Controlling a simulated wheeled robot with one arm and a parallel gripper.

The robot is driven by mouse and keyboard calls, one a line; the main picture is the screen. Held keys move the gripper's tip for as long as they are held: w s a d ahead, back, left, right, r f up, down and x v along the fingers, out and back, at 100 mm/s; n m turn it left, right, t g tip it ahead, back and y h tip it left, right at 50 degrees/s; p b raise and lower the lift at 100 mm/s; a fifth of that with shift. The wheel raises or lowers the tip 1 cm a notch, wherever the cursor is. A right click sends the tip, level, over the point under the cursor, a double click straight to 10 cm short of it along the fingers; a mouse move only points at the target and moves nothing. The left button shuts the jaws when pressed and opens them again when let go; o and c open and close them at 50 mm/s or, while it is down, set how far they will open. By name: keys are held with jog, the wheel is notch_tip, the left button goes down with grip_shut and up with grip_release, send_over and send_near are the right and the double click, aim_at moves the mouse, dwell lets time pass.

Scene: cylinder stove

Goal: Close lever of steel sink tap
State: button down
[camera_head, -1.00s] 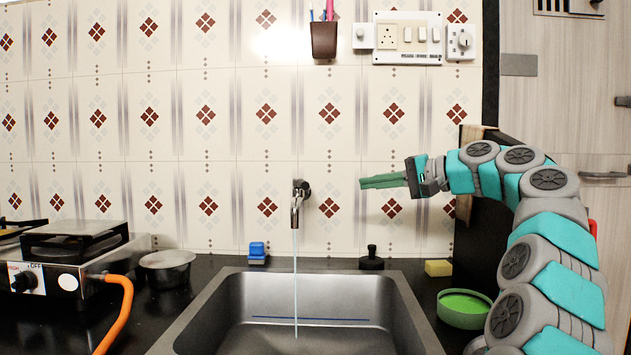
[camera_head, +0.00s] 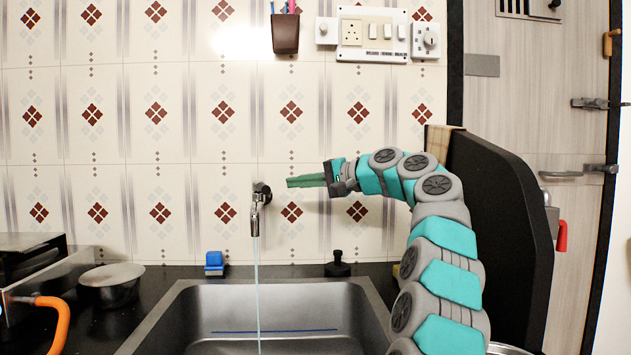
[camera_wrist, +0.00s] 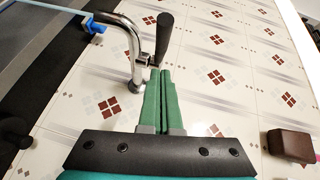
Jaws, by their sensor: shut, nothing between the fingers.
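The steel sink tap (camera_head: 256,216) is on the tiled wall above the sink, and a thin stream of water (camera_head: 257,290) runs from its spout. In the wrist view the chrome tap (camera_wrist: 134,50) curves up at the left, with its black lever (camera_wrist: 164,36) beside it. In the head view the lever is hard to make out against the tap. My gripper (camera_head: 289,182) is to the right of the tap, pointing left at about the height of its top. Its green fingers are together and empty. In the wrist view the fingertips (camera_wrist: 160,72) appear just below the lever; I cannot tell whether they touch it.
The steel sink (camera_head: 185,305) lies below the tap. A blue item (camera_head: 214,262) and a dark bottle (camera_head: 337,265) stand behind it. A pot (camera_head: 111,290) and an orange hose (camera_head: 55,320) are at the left. A black panel (camera_head: 505,215) stands right of my arm.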

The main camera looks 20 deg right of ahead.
aim_at(268, 187)
jog(key=shift+s+a+f+b, duration=0.1)
jog(key=shift+a+f+b, duration=0.1)
jog(key=shift+a, duration=0.75)
jog(key=shift+a+f+b, duration=0.2)
jog(key=shift+a, duration=0.7)
jog(key=a+m+h, duration=0.1)
jog(key=a+t+h, duration=0.1)
jog(key=a+m+t+h+b, duration=0.1)
jog(key=shift+s+a+r+m, duration=0.1)
jog(key=shift+s+r+m, duration=0.05)
jog(key=shift+s+m, duration=0.15)
jog(key=shift+a+m+t+h, duration=0.15)
jog(key=shift+m+t+h, duration=0.15)
jog(key=shift+h, duration=0.1)
